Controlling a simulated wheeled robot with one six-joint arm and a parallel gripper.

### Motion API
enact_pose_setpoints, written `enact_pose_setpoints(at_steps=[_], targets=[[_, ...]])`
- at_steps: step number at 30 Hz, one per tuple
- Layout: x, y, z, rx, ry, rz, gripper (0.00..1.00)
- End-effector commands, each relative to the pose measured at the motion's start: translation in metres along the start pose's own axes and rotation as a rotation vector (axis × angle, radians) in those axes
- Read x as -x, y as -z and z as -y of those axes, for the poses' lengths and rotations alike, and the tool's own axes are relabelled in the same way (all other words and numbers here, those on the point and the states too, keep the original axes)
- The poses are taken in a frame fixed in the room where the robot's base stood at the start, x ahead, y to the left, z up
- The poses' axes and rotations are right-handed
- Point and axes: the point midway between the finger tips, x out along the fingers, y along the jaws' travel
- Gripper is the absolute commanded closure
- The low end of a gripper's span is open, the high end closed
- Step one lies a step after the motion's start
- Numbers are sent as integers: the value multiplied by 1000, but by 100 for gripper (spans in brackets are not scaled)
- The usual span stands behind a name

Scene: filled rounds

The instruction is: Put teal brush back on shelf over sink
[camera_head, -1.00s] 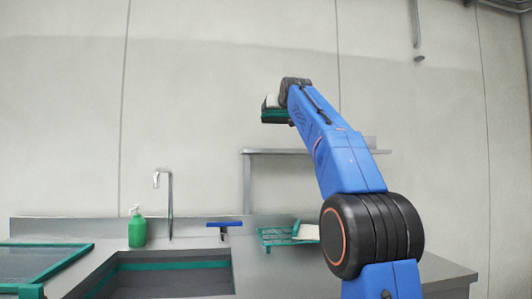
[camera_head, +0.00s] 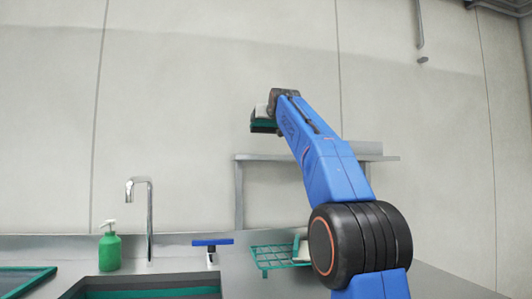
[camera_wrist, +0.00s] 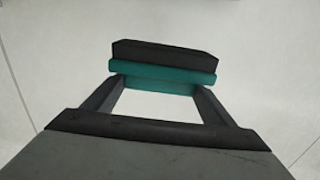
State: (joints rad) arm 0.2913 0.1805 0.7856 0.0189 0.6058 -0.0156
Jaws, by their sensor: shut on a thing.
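The teal brush (camera_wrist: 160,75), with a dark top layer, is held between the two fingers of my gripper (camera_wrist: 155,85) in the wrist view. In the head view the brush (camera_head: 263,126) shows as a teal and dark block under the end of my arm. My gripper (camera_head: 266,112) is partly hidden there by the wrist. The grey shelf (camera_head: 245,157) is mounted on the wall above the counter. The brush is higher than the shelf in the picture, near its left end. My arm hides the middle of the shelf.
A tap (camera_head: 150,215) stands behind the sink (camera_head: 150,293), with a green bottle (camera_head: 110,250) to its left. A blue-handled squeegee (camera_head: 212,243) and a teal wire rack (camera_head: 275,256) are on the counter. A pale block (camera_head: 359,147) sits on the shelf's right part.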

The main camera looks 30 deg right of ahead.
Motion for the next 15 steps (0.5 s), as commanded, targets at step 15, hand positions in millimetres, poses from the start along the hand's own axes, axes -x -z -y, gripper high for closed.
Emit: enact_pose_setpoints(at_steps=[15], targets=[[1, -52, 0, 0, 0, -1, 51]])
